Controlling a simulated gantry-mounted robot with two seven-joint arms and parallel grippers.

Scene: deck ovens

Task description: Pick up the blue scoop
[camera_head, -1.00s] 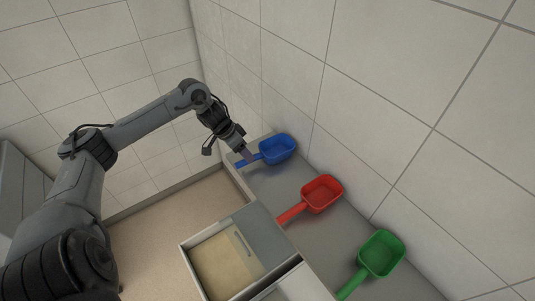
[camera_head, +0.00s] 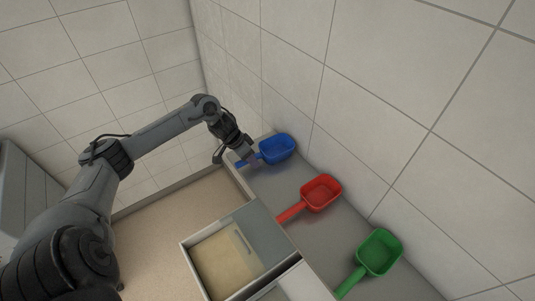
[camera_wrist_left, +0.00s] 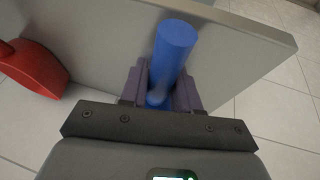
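The blue scoop (camera_head: 277,149) lies on the grey shelf against the tiled wall, its handle pointing left toward my arm. My left gripper (camera_head: 251,161) is at this handle. In the left wrist view, the blue handle (camera_wrist_left: 174,45) runs between the two purple-grey fingers of my left gripper (camera_wrist_left: 163,90). The fingers stand apart on either side of it, and firm contact is not visible. The scoop's bowl is hidden in the wrist view. My right gripper is not in view.
A red scoop (camera_head: 321,193) and a green scoop (camera_head: 379,252) lie farther along the shelf (camera_head: 345,225). The red one also shows in the left wrist view (camera_wrist_left: 34,68). An open box (camera_head: 186,262) stands in front of the shelf. The tiled wall (camera_head: 390,110) rises close behind the scoops.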

